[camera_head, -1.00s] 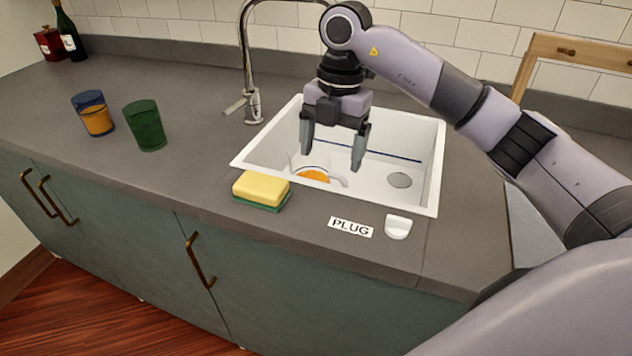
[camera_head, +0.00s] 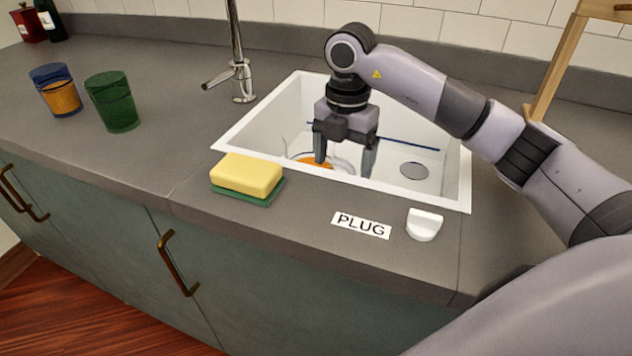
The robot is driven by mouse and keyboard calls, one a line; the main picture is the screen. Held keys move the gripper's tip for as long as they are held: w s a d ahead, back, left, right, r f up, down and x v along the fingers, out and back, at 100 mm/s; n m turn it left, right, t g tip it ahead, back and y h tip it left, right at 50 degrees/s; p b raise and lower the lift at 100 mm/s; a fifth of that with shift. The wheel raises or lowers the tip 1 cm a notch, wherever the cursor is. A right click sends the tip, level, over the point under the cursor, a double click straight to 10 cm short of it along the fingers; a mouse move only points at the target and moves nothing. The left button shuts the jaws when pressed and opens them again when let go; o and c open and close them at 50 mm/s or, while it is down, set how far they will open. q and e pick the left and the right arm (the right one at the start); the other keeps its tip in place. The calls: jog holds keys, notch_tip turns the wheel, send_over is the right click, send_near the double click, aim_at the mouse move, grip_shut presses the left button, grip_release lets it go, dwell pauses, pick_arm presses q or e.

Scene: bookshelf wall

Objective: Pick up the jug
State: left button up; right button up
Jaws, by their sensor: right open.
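A clear vessel with an orange band or contents (camera_head: 309,161), which looks like the jug, is in the white sink (camera_head: 452,188). The sink's front rim and my right gripper hide part of it. My right gripper (camera_head: 344,166) points down into the sink with its two fingers apart. Its left finger overlaps the vessel in the picture; I cannot tell whether they touch. My left gripper is not in view.
A yellow and green sponge (camera_head: 246,178), a PLUG label (camera_head: 361,225) and a white plug (camera_head: 424,224) lie along the front of the counter. A blue and orange cup (camera_head: 57,92) and a green cup (camera_head: 113,103) stand at left.

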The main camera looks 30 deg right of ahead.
jog(key=shift+f, duration=0.7)
grip_shut()
jog(key=shift+w+r, duration=0.1)
jog(key=shift+r, duration=0.15)
